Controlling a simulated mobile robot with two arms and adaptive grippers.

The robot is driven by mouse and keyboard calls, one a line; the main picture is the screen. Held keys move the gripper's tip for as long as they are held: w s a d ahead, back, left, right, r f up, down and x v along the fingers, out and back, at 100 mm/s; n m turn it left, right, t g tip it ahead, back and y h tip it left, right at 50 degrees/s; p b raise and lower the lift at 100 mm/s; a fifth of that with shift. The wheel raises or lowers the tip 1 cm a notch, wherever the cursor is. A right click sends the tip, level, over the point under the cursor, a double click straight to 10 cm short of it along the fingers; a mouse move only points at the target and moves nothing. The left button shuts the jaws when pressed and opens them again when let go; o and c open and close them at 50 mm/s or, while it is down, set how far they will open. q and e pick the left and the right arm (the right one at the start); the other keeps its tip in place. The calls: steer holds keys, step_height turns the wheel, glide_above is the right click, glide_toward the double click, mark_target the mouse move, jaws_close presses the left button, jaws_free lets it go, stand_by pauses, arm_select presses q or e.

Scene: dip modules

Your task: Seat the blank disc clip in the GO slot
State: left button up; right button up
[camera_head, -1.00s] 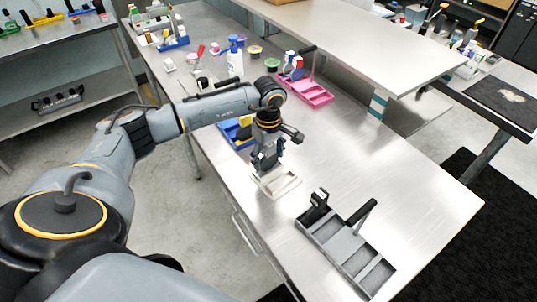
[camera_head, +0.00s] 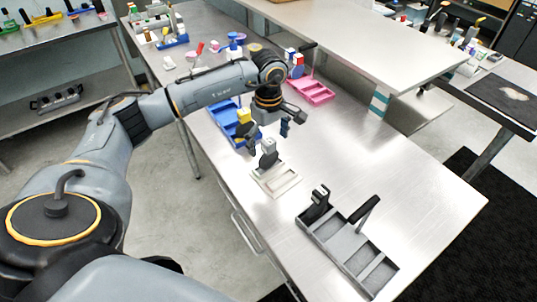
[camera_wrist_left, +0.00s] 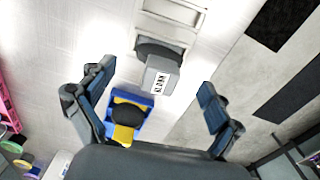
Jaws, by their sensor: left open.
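The blank disc clip (camera_head: 268,145) has a light grey block top and a dark disc below. It stands at the far end of a small white tray (camera_head: 285,185). In the left wrist view the clip (camera_wrist_left: 160,77) shows a label that seems to read BLANK, and the tray (camera_wrist_left: 172,33) lies beyond it. No GO marking is legible, and the disc hides the slot under it. My left gripper (camera_head: 267,134) is open just above and behind the clip, with its fingers (camera_wrist_left: 155,80) apart on either side and clear of it. My right gripper is not in view.
A blue tray (camera_head: 224,115) with a yellow-topped clip (camera_head: 244,116) lies just behind the gripper. A pink tray (camera_head: 318,92) is farther back. A grey tray (camera_head: 339,243) with upright black parts stands at the front. Bare tabletop lies right of the white tray.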

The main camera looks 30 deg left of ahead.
arm_select(q)
step_height(320, 180, up, 7)
steer(key=shift+r+b, duration=0.1)
steer(key=shift+b, duration=0.8)
